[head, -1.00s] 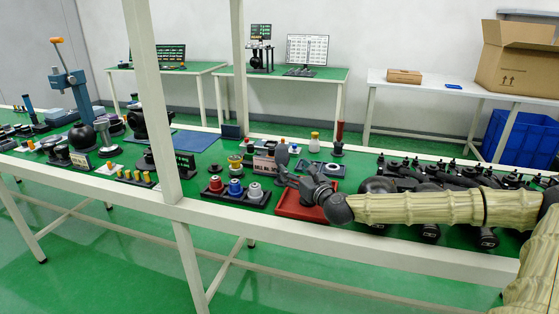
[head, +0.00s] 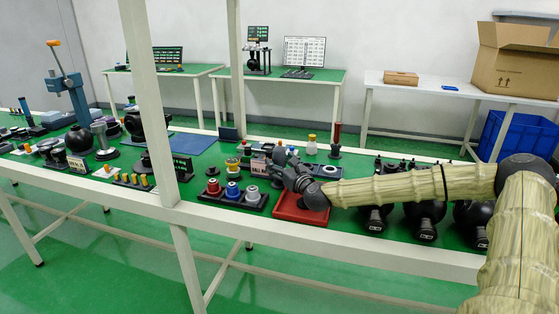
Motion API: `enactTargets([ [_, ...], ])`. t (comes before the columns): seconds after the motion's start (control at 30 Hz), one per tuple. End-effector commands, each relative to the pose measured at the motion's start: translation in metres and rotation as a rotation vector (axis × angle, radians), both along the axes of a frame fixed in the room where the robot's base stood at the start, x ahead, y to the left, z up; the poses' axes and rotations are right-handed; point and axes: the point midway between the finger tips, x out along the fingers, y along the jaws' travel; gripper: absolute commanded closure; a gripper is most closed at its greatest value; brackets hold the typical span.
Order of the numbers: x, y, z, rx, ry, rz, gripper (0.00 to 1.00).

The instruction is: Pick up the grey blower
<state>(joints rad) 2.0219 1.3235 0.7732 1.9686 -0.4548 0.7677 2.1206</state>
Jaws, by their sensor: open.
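My gripper (head: 284,166) is over the long green-topped bench, its dark fingers pointing to the upper left, above the back of the red tray. It appears open with nothing visibly held. A small grey upright shape (head: 280,156), likely the grey blower, shows at the fingertips. The gripper overlaps it, so its outline is unclear. I cannot tell whether the fingers touch it or stand around it.
The red tray (head: 288,210) lies below my gripper. A black rack (head: 222,202) with red, blue and grey-topped pieces stands left. Large black round devices (head: 425,215) stand right, under my arm. A white post (head: 150,100) rises at the bench's front edge.

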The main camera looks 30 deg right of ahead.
Motion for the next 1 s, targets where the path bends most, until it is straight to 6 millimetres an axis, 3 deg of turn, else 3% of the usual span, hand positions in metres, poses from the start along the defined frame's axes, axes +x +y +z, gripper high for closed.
enactTargets([
  [0.13, 0.0104, -0.0002, 0.0004, -0.001, 0.0, 0.001, 0.31],
  [0.43, 0.0123, -0.0003, 0.0001, 0.0, 0.0, 0.001, 0.31],
  [0.7, 0.0119, -0.0007, 0.0001, 0.0, 0.0, 0.0, 0.8],
  [1.0, 0.012, -0.0009, 0.0017, 0.0, -0.001, 0.0, 0.83],
])
